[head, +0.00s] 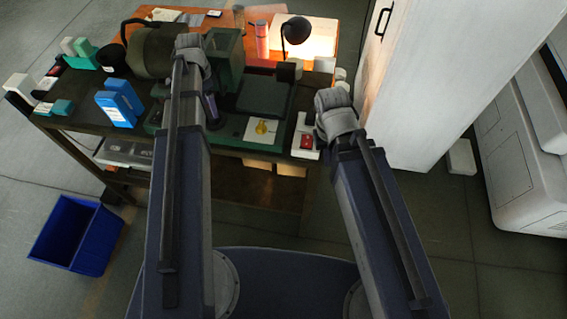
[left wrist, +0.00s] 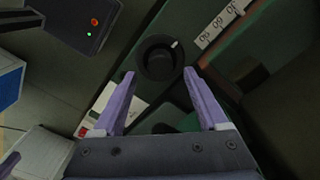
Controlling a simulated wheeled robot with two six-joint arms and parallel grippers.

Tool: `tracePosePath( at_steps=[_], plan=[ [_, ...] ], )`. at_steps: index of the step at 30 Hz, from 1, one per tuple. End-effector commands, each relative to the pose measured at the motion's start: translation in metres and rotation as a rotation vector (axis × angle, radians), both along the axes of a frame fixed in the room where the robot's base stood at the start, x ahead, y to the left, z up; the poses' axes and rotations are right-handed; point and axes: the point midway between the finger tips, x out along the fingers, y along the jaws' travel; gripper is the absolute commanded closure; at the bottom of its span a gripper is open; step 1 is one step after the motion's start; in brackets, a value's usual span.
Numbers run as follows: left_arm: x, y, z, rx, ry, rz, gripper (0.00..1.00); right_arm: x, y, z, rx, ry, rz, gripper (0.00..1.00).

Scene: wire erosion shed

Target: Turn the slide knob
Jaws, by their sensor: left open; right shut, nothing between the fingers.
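The slide knob (left wrist: 157,64) is round and black with a white pointer mark, on a green machine surface in the left wrist view. The mark points up and right, towards a white scale strip (left wrist: 222,26) with printed numbers. My left gripper (left wrist: 159,75) is open, its purple fingertips to either side of the knob in the picture. I cannot tell whether they touch it. In the head view this gripper (head: 212,108) shows small beside my left arm, over the green machine; the knob cannot be made out there. My right gripper is hidden behind its arm.
A black box (left wrist: 83,20) with red and green lights lies near the knob. Blue boxes (head: 120,103) stand left on the dark bench (head: 70,124). A white cabinet (head: 430,80) stands right of the bench. A blue bin (head: 75,235) sits on the floor.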

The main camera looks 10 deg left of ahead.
Motion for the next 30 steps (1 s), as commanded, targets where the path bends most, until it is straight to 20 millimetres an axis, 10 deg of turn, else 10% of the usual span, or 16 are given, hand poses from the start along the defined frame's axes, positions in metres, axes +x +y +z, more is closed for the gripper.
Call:
tracePosePath(
  at_steps=[7, 30],
  plan=[
    [-0.001, -0.002, 0.044, -0.001, -0.001, 0.006, 0.24, 0.000, 0.000, 0.044, 0.000, 0.000, 0.000, 1.00],
    [-0.049, -0.132, -0.022, 0.032, 0.004, 0.289, 0.24, 0.000, 0.000, -0.022, 0.000, 0.000, 0.000, 1.00]
  ],
)
